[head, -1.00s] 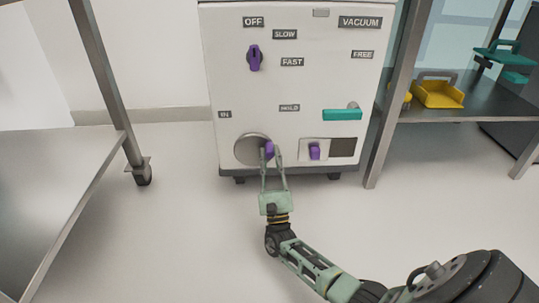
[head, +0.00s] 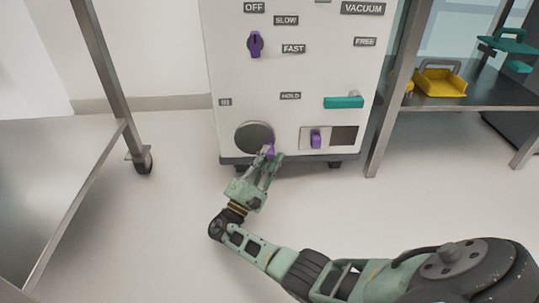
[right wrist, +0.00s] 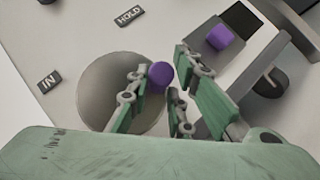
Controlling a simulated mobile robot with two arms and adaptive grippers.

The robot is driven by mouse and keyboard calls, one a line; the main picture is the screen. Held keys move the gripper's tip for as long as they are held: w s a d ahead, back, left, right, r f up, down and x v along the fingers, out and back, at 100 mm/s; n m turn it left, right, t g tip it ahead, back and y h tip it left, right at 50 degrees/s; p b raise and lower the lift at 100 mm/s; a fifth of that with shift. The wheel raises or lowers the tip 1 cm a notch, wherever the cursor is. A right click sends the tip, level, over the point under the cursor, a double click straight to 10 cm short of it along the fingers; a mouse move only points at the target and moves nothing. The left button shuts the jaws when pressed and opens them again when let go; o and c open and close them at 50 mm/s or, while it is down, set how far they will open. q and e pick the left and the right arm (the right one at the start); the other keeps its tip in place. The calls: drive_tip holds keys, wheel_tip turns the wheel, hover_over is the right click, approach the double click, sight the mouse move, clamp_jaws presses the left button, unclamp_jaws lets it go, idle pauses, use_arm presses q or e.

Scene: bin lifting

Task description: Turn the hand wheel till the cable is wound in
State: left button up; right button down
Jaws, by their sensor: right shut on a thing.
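The hand wheel is a grey disc (head: 253,137) low on the left of the white cabinet front. It also shows in the right wrist view (right wrist: 108,97). Its purple knob (right wrist: 158,77) is at the disc's right edge in that view, and at the lower right of the disc in the head view. My right gripper (head: 269,155) is shut on the knob, with its fingers on either side of it. The left gripper is not in view. The cable is not visible.
The white cabinet (head: 300,75) carries a purple selector (head: 255,44), a teal handle (head: 344,102) and a purple slider (head: 316,139). A metal table (head: 60,160) stands at left. A shelf (head: 480,97) at right holds a yellow tray (head: 440,84). The floor in front is clear.

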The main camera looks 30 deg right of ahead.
drive_tip(key=shift+w+a+f+m+g+y, duration=0.1)
drive_tip(key=shift+w+a+m+g+y, duration=0.2)
drive_tip(key=shift+m+g+y, duration=0.65)
drive_tip(key=shift+w+a+f+m+g+y, duration=0.15)
drive_tip(key=shift+a+m+g, duration=0.3)
drive_tip(key=shift+m, duration=1.15)
drive_tip(key=shift+w+a+r+m+g+y, duration=0.15)
drive_tip(key=shift+a+m+g+y, duration=0.35)
drive_tip(key=shift+m, duration=0.75)
drive_tip(key=shift+d+f, duration=0.15)
drive_tip(key=shift+d, duration=0.05)
drive_tip(key=shift+g, duration=0.4)
drive_tip(key=c, duration=1.7)
unclamp_jaws()
drive_tip(key=shift+d, duration=0.1)
drive_tip(key=shift+c, duration=0.2)
drive_tip(key=shift+o, duration=0.3)
drive_tip(key=shift+f, duration=0.15)
